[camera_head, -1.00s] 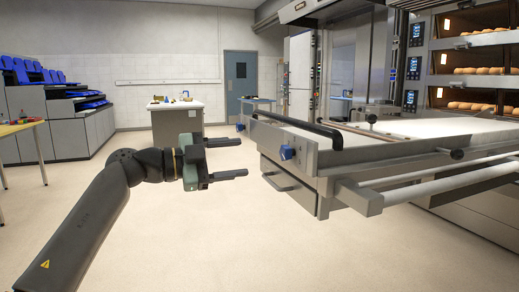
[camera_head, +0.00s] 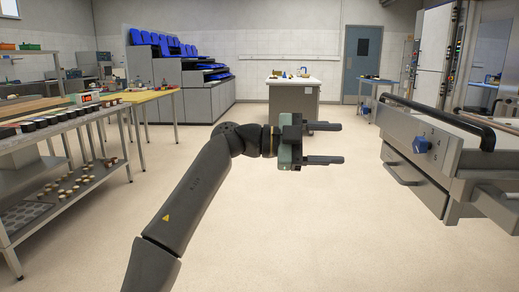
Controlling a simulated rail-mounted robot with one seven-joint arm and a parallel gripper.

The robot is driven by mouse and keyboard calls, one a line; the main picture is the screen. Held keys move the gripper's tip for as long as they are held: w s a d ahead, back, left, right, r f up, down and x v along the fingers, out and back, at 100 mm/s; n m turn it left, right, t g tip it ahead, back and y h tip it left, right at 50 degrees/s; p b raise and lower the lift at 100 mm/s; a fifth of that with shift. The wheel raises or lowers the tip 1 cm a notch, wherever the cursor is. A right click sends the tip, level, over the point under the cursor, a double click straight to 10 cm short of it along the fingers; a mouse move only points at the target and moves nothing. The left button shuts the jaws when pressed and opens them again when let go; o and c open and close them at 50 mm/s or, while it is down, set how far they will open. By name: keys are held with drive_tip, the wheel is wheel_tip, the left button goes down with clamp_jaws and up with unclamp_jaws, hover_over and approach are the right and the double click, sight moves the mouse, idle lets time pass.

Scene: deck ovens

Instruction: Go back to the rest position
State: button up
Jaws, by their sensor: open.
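My gripper (camera_head: 325,143) is at the end of my dark grey arm, a little right of the middle of the head view. Its two dark fingers are apart and point to the right, with nothing between them. The gripper hangs in free air above the beige floor, apart from every piece of equipment. The arm reaches up from the bottom of the picture, bent at the wrist.
A steel loader with a black handle bar (camera_head: 437,117) and a blue knob (camera_head: 421,145) stands at the right. A metal table (camera_head: 78,121) with small items is at the left. A white-topped counter (camera_head: 293,99) stands at the back. The floor (camera_head: 300,230) between is clear.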

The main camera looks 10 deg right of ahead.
drive_tip(key=s+d+f+n+y+p, duration=0.3)
drive_tip(key=d+f+n+y+p, duration=0.15)
drive_tip(key=d+f, duration=0.35)
drive_tip(key=s+d+f+n+y+p, duration=0.3)
drive_tip(key=d+f+y+p, duration=0.15)
drive_tip(key=d, duration=0.55)
drive_tip(key=s+a+f+n+y+p, duration=0.3)
drive_tip(key=f+n+y+p, duration=0.15)
drive_tip(key=f+p, duration=0.2)
drive_tip(key=s+a+r+n+t+y+p, duration=0.1)
drive_tip(key=s+a+r+n+p, duration=0.3)
drive_tip(key=a+n, duration=0.2)
drive_tip(key=s+a+r+n+t+y+p, duration=0.1)
drive_tip(key=s+a+r+n+p, duration=0.3)
drive_tip(key=a, duration=0.6)
drive_tip(key=s+a+r+n+t+y+p, duration=0.2)
drive_tip(key=s+a+r+n+p, duration=0.3)
drive_tip(key=a+n, duration=0.3)
drive_tip(key=shift+s+a+n+t+p, duration=0.3)
drive_tip(key=shift+a+n+t+p, duration=0.1)
drive_tip(key=shift+a+p, duration=0.1)
